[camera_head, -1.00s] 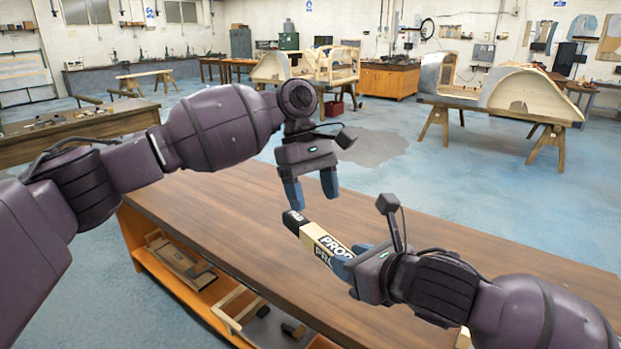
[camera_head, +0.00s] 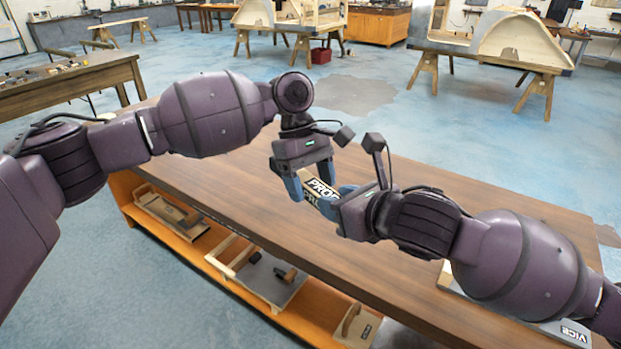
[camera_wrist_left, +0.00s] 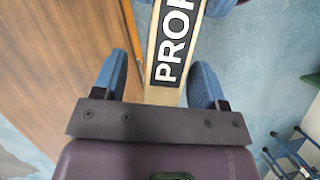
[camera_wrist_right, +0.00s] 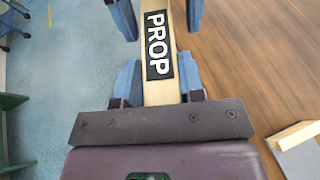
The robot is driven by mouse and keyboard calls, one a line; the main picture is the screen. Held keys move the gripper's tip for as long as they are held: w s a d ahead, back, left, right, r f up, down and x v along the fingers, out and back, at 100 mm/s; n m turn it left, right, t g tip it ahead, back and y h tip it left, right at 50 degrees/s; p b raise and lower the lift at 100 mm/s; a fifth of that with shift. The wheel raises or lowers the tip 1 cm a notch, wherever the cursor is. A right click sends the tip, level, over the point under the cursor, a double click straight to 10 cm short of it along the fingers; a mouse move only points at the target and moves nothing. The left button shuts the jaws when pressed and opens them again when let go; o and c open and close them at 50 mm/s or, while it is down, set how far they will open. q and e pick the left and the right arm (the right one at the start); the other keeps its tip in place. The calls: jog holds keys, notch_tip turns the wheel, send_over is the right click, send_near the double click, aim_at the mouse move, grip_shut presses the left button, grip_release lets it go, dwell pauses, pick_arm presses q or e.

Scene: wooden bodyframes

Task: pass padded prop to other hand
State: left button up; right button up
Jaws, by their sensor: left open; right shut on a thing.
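The padded prop is a wooden bar with a black PROP label (camera_head: 321,191), held above the workbench. My right gripper (camera_head: 338,203) is shut on it; in the right wrist view its blue fingers (camera_wrist_right: 160,82) press both sides of the wood. My left gripper (camera_head: 307,190) is open around the prop's other part. In the left wrist view its blue fingers (camera_wrist_left: 160,78) stand on either side of the prop (camera_wrist_left: 170,45), with a gap visible on the left side. The prop's padded dark end is hidden in the head view.
The brown workbench top (camera_head: 220,170) is clear below the grippers. Its lower shelf holds a tray with tools (camera_head: 265,280) and wooden items. A board marked VICE (camera_head: 570,333) lies at the right front. Wooden bodyframes (camera_head: 520,45) stand on trestles behind.

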pick_arm(q)
jog(key=c, duration=0.9)
jog(key=shift+c, duration=1.1)
pick_arm(e)
jog(key=o, duration=1.1)
